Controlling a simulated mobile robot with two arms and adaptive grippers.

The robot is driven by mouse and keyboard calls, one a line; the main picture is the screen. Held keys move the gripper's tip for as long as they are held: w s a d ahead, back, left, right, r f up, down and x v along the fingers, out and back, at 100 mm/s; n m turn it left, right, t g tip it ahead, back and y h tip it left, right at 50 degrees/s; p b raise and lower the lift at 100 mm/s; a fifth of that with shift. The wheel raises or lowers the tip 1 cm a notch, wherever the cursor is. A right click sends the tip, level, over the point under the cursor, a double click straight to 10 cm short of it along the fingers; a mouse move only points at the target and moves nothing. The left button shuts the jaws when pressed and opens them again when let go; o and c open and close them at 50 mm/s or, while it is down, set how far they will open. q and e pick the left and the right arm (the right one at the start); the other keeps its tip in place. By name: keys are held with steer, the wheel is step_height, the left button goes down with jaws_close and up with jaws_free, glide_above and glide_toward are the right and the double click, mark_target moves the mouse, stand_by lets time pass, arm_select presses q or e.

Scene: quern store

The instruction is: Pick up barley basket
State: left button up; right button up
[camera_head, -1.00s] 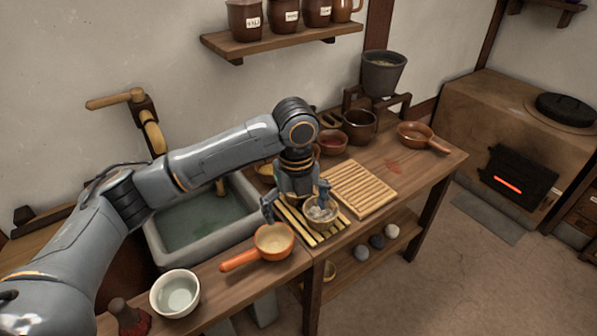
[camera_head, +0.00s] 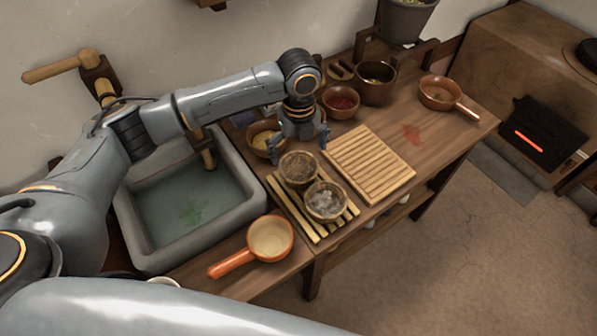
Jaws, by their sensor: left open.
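Two small round baskets stand on a slatted wooden rack (camera_head: 313,235) on the bench. The rear one holds brownish grain and looks like the barley basket (camera_head: 298,169). The front one, a pale-filled basket (camera_head: 326,202), holds whitish lumps. My left gripper (camera_head: 298,150) points down with its fingers spread, just behind and above the grain basket. It holds nothing. I cannot tell whether a finger touches the basket's rim. My right gripper is out of view.
A sink (camera_head: 190,205) lies to the left. An orange pan (camera_head: 270,238) stands in front of the rack, a ridged board (camera_head: 369,163) right of it. A bowl with yellowish contents (camera_head: 265,138), a red-filled bowl (camera_head: 341,103) and a dark pot (camera_head: 374,83) stand behind.

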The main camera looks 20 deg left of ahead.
mark_target(299, 172)
arm_select(q)
step_height(299, 172, down, 2)
steer(key=shift+f, duration=0.1)
step_height(299, 172, down, 4)
steer(key=shift+s+r+p, duration=0.1)
steer(key=shift+r+p, duration=0.1)
steer(key=shift+p, duration=0.2)
steer(key=shift+f, duration=0.25)
steer(key=c, duration=1.1)
steer(key=shift+c, duration=0.5)
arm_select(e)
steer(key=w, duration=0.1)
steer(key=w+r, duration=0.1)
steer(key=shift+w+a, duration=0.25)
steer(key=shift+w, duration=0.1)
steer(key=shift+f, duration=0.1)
